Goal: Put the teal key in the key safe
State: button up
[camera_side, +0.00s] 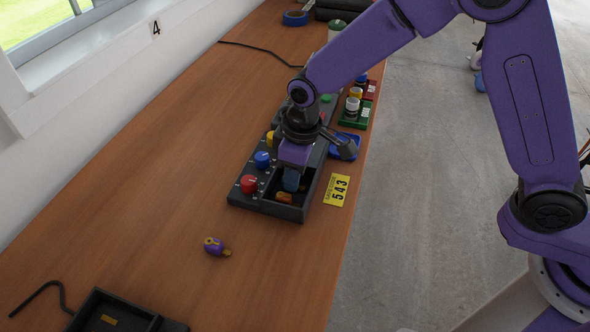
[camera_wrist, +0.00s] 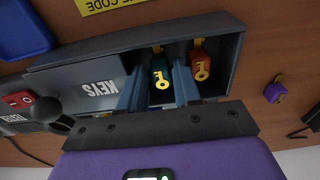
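The teal key (camera_wrist: 160,76), a dark teal tag with a yellow key mark, lies inside the open compartment of the black key safe (camera_wrist: 222,80). The safe, with a panel marked KEYS (camera_wrist: 98,88), also shows in the side view (camera_side: 262,204). My gripper (camera_wrist: 160,68) reaches down into the compartment, its blue fingers on either side of the teal key with gaps visible. It also shows in the side view (camera_side: 291,183), where it hides the teal key. An orange-red key (camera_wrist: 200,64) lies beside it in the same compartment, also visible in the side view (camera_side: 284,197).
A purple key (camera_side: 216,246) lies on the wooden bench outside the safe. A black tray (camera_side: 110,312) sits nearer.

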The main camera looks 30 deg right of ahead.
aim_at(302, 187)
jog(key=shift+r, duration=0.1)
notch_tip(302, 187, up, 13)
jog(key=shift+s+d, duration=0.4)
jog(key=shift+s, duration=0.05)
jog(key=shift+d, duration=0.1)
jog(key=s+d+f+n, duration=0.3)
jog(key=s+d, duration=2.1)
jog(key=s, duration=0.1)
jog(key=shift+d+f+n+g, duration=0.15)
jog(key=shift+d+n+g, duration=0.15)
jog(key=shift+d, duration=0.1)
dwell(0.5)
